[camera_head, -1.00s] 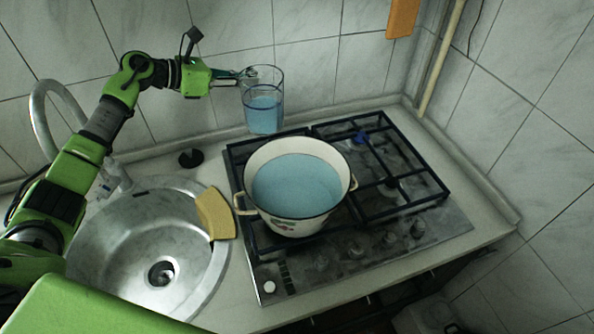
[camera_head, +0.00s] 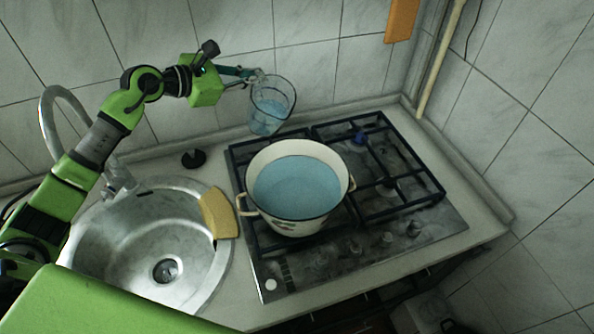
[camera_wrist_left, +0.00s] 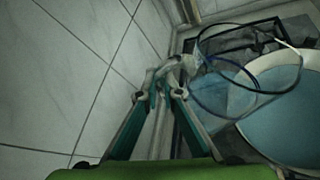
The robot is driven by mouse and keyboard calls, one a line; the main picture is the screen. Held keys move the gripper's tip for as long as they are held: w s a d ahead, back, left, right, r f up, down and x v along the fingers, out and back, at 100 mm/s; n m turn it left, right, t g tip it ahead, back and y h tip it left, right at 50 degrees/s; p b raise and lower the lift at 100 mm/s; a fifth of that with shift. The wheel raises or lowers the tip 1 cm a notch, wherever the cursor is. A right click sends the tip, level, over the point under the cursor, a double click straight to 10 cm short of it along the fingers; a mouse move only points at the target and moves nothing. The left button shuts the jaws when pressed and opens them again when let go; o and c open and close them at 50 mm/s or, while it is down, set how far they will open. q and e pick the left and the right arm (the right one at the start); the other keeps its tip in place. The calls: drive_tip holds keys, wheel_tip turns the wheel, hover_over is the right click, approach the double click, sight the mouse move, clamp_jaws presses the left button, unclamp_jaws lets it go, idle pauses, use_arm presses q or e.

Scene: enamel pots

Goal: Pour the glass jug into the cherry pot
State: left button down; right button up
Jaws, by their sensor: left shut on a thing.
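The glass jug (camera_head: 270,103) is held in the air by my left gripper (camera_head: 254,76), which is shut on it at its left side. The jug is tilted, with blue liquid inside. It is above the back left of the stove, behind the cherry pot. The cherry pot (camera_head: 293,221) is a cream enamel pot with a dark rim and two handles, holding blue liquid. In the left wrist view the gripper (camera_wrist_left: 172,80) is shut on the jug's handle, and the jug (camera_wrist_left: 240,70) overlaps the edge of the pot (camera_wrist_left: 290,141). My right gripper is not seen.
The pot stands on the black grate of the gas stove (camera_head: 400,205). A round metal sink (camera_head: 110,255) with a tap (camera_head: 52,110) is at the left. Tiled walls close off the back and right.

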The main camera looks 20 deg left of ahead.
sight(258, 74)
use_arm(q)
drive_tip(key=shift+s+d+r+m+t+p, duration=0.3)
drive_tip(key=shift+s+d+r+m+p, duration=0.15)
drive_tip(key=shift+s+d+r+m, duration=0.2)
drive_tip(key=shift+s+d+r+m+t+y, duration=0.15)
drive_tip(key=shift+s+d+m+t+y, duration=0.15)
drive_tip(key=shift+s+d+m+t, duration=0.15)
drive_tip(key=shift+s+d+f+m+t, duration=0.4)
drive_tip(key=shift+s+f+m, duration=0.1)
drive_tip(key=shift+m, duration=0.2)
idle(0.4)
drive_tip(key=shift+s+d+r+m+t+b, duration=0.15)
drive_tip(key=shift+s+d+m+t+b, duration=0.45)
drive_tip(key=shift+b, duration=0.8)
idle(0.4)
drive_tip(key=shift+s+d+r+m+y+b, duration=0.3)
drive_tip(key=shift+r+m+b, duration=0.35)
drive_tip(key=shift+b, duration=0.35)
idle(1.2)
drive_tip(key=shift+s+d+r+m+b, duration=0.2)
drive_tip(key=shift+s+d+m+b, duration=0.1)
drive_tip(key=shift+d+b, duration=0.15)
idle(0.6)
